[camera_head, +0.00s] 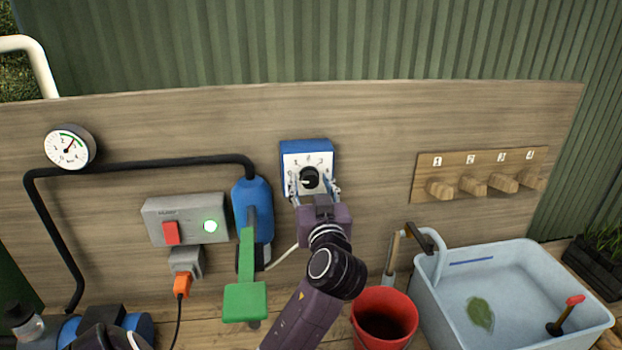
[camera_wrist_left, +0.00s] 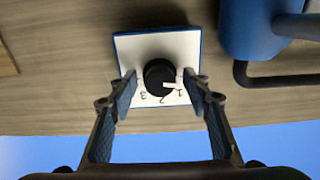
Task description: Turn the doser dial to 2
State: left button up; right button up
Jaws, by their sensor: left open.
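The doser (camera_head: 318,160) is a white-faced blue box on the wooden panel with a round black dial (camera_head: 309,178). The dial also shows in the left wrist view (camera_wrist_left: 158,76), where the numbers 1, 2 and 3 appear upside down on the white face (camera_wrist_left: 130,50). Its white pointer is at the 1. My left gripper (camera_head: 316,191) is open in front of the doser. In the left wrist view its fingers (camera_wrist_left: 163,90) stand on either side of the dial, with gaps to the knob. My right gripper is not in view.
A blue cylinder with a green lever (camera_head: 247,265) is left of my arm. A grey switch box (camera_head: 186,220) with a lit green lamp is farther left. A red bucket (camera_head: 384,312) and a water tub (camera_head: 440,305) are at lower right. Numbered wooden pegs (camera_head: 472,185) are on the right.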

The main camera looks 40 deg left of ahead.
pick_arm(q)
jog(key=c, duration=0.8)
jog(key=shift+d, duration=0.1)
jog(key=c, duration=0.4)
jog(key=shift+o, duration=0.2)
jog(key=shift+r, duration=0.1)
jog(key=m+p, duration=0.2)
jog(key=m, duration=0.2)
jog(key=shift+r+m, duration=0.15)
jog(key=shift+m, duration=0.25)
jog(key=m+p, duration=0.3)
jog(key=m, duration=0.2)
jog(key=shift+r+m, duration=0.1)
jog(key=shift+m, duration=0.2)
jog(key=m+p, duration=0.1)
jog(key=m, duration=0.2)
jog(key=shift+m+p, duration=0.4)
jog(key=shift+m, duration=0.7)
